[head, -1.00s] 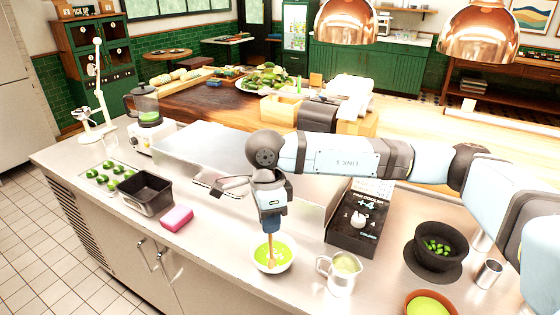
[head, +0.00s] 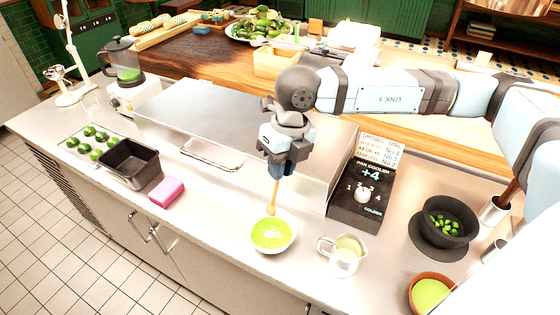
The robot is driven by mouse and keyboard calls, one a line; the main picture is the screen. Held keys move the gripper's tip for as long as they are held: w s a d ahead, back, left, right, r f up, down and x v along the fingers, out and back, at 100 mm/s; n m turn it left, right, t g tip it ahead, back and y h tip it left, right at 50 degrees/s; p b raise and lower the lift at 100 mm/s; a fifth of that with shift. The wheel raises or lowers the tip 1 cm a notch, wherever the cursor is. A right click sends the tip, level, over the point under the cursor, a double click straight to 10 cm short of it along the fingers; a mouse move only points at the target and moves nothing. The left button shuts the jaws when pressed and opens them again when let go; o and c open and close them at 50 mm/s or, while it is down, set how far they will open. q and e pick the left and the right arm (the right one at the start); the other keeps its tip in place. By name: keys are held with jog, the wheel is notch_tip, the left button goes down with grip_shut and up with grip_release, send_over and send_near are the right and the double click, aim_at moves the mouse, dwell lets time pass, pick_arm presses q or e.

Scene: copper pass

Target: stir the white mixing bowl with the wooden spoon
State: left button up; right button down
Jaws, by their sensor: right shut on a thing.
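The white mixing bowl (head: 273,251) stands on the steel counter near its front edge in the head view, with bright green liquid inside. My right gripper (head: 278,174) is above and slightly behind the bowl, pointing down. It is shut on the wooden spoon (head: 275,194), which hangs almost upright. The spoon's rounded lower end shows at the bowl's back rim, in front of or over it; I cannot tell whether it touches. My left gripper is not in view.
A glass jug (head: 344,256) stands close right of the bowl. The pan cooler box (head: 352,207) is behind it. A black bowl (head: 443,238) and an orange-brown bowl (head: 412,293) are right. A pink sponge (head: 166,191) and dark pan (head: 128,168) lie left. Counter between sponge and bowl is clear.

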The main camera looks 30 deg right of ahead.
notch_tip(320, 180, down, 10)
jog(key=b, duration=0.6)
jog(key=shift+b, duration=0.35)
jog(key=shift+w+a+r, duration=0.1)
jog(key=shift+w, duration=0.05)
